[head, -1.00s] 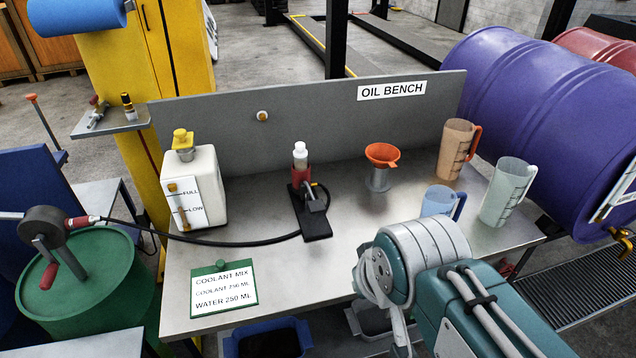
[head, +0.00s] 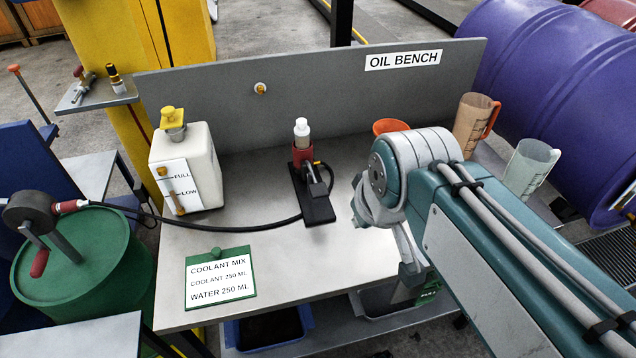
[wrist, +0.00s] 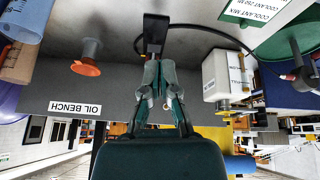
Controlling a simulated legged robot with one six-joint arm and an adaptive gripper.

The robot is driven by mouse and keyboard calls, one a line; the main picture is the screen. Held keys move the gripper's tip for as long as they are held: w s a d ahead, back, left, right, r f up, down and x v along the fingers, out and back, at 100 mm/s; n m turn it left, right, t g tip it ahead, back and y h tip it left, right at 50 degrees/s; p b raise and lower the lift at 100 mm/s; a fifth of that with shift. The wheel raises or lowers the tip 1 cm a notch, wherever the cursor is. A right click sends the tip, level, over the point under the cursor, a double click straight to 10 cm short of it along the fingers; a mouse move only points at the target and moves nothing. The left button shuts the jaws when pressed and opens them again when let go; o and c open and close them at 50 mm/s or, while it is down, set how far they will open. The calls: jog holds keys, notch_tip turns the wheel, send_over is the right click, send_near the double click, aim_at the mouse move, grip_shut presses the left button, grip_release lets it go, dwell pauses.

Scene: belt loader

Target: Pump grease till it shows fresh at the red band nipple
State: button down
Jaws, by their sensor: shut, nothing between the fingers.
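My gripper (wrist: 158,78) shows in the upside-down wrist view with its fingers shut and empty. In that view a black holder (wrist: 155,28) on the bench lies just beyond the fingertips; I cannot tell whether they touch. In the head view the holder's black base (head: 318,207) lies mid-bench, with a red-and-white bottle-like piece (head: 302,150) upright at its back. A black hose (head: 230,224) runs from there to the green drum (head: 75,255). A small white-and-orange fitting (head: 260,88) sits on the backboard. No grease is visible.
The left shelf (head: 95,98) carries small fittings with red and yellow parts. An orange funnel (head: 390,126), a brown jug (head: 475,120) and a clear jug (head: 530,165) are right. The front-centre bench is clear.

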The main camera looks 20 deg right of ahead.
jog(key=w+r+n+g, duration=0.1)
jog(key=w+r+n, duration=0.15)
jog(key=w, duration=0.35)
jog(key=n+g, duration=0.4)
jog(key=n, duration=1)
send_over(318, 190)
notch_tip(318, 190, down, 6)
jog(key=shift+f+m, duration=0.15)
jog(key=shift+m, duration=0.1)
notch_tip(318, 190, down, 14)
jog(key=shift+r, duration=0.1)
